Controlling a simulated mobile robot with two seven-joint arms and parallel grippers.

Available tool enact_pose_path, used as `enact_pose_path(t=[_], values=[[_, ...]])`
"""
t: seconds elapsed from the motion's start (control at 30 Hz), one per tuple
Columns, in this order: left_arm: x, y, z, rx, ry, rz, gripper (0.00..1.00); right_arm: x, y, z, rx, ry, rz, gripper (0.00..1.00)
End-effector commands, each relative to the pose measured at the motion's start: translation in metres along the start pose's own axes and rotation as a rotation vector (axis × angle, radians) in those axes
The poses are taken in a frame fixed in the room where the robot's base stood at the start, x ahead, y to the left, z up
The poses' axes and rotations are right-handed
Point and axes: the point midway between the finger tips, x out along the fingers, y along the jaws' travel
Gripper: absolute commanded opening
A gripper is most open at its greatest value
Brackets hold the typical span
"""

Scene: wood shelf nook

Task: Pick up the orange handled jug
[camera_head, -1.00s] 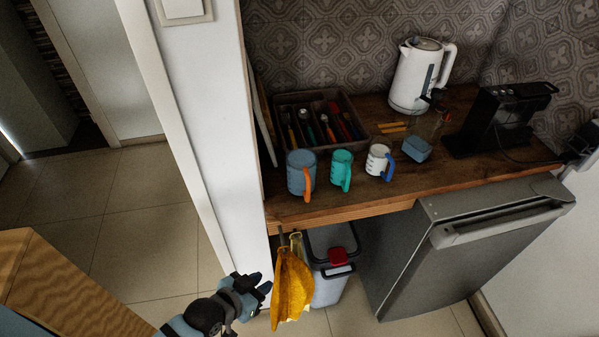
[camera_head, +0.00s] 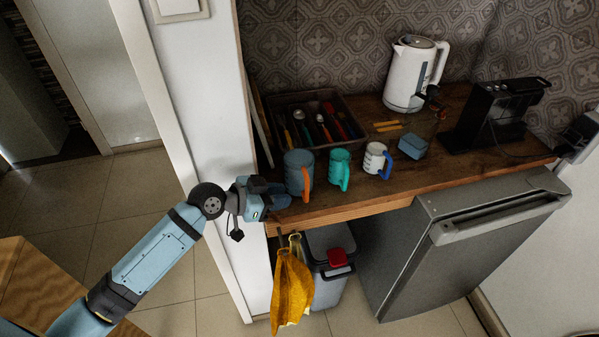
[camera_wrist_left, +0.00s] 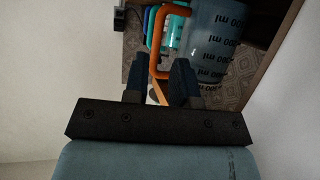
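The orange-handled jug (camera_head: 298,165) is a clear blue-grey measuring jug on the wooden counter, leftmost of three jugs in a row. Its orange handle (camera_head: 306,184) faces the counter's front edge. My left gripper (camera_head: 284,196) is at the front edge, close to the jug's lower left side. In the left wrist view the fingers (camera_wrist_left: 158,82) are apart, with the orange handle (camera_wrist_left: 160,45) showing between and just beyond them. The jug body (camera_wrist_left: 214,38) lies to the right there. Whether a finger touches the handle cannot be told. My right gripper is not in view.
A teal jug (camera_head: 339,169) and a white jug with blue handle (camera_head: 374,158) stand to the right. Behind are a cutlery tray (camera_head: 352,110) and white kettle (camera_head: 410,75). A white wall (camera_head: 200,115) bounds the left. A yellow cloth (camera_head: 291,290) hangs below the counter.

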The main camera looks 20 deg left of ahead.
Motion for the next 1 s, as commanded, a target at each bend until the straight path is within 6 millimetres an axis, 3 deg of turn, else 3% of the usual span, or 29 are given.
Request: enact_pose_path(t=[0.1,0.37,0.6,0.93,1.0], values=[[0.018,0.000,0.001,-0.002,0.002,0.000,0.24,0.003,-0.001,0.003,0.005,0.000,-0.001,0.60],[0.037,0.002,-0.002,-0.002,0.002,0.000,0.24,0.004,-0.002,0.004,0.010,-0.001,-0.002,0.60],[0.070,0.003,-0.003,-0.002,0.001,-0.001,0.24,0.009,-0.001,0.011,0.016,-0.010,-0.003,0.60],[0.076,0.003,-0.004,-0.001,-0.001,-0.001,0.24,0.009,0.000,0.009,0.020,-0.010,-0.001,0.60],[0.076,0.003,-0.004,-0.001,-0.001,-0.001,0.08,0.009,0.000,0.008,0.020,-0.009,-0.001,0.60]])
